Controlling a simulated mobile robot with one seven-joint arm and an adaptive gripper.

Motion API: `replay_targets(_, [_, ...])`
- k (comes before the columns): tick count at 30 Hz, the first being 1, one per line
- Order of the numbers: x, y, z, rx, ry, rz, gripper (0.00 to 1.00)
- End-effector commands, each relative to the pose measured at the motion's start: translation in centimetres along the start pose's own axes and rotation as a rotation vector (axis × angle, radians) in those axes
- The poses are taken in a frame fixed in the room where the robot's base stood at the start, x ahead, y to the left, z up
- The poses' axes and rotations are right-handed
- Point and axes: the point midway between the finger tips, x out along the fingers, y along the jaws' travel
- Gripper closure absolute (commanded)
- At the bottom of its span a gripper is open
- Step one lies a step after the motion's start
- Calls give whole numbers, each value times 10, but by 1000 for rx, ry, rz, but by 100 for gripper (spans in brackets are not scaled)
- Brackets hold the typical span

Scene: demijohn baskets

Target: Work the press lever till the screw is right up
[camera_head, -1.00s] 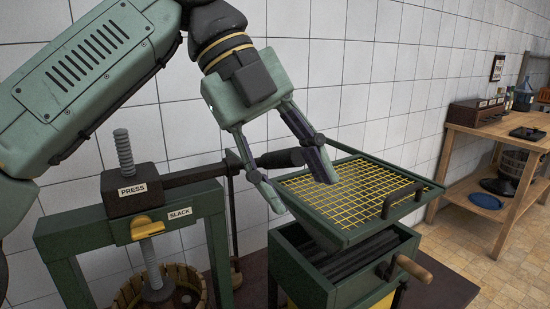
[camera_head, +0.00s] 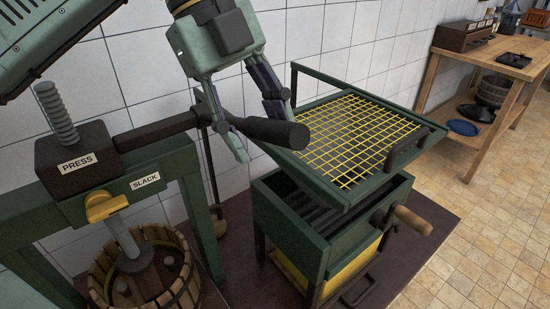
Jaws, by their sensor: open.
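The press lever (camera_head: 158,131) is a dark bar reaching right from the press head (camera_head: 75,155), which is labelled PRESS. It ends in a thick black grip (camera_head: 270,132). The grey screw (camera_head: 56,113) stands above the head, and its lower part (camera_head: 122,236) runs down into a slatted wooden basket (camera_head: 148,275). A yellow catch (camera_head: 103,206) sits below the head beside a SLACK label (camera_head: 145,181). My gripper (camera_head: 262,138) is open, fingers pointing down, around or just behind the lever near its grip. I cannot tell whether it touches the lever.
A green crusher with a yellow-mesh hopper (camera_head: 297,161) and a wooden crank handle (camera_head: 412,220) stands close to the right of the lever. A wooden bench (camera_head: 462,62) is at the back right. Tiled floor is open at the right.

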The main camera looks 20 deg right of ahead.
Motion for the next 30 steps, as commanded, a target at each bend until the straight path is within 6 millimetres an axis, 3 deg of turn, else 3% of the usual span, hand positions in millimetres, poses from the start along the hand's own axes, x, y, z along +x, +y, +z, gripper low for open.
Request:
replay_targets(3, [22, 1, -1, 2, 2, 3, 55])
replay_targets(10, [49, 0, -1, 2, 1, 2, 55])
replay_targets(21, [54, 0, -1, 2, 0, 1, 56])
replay_targets(30, [54, 0, -1, 3, 0, 2, 76])
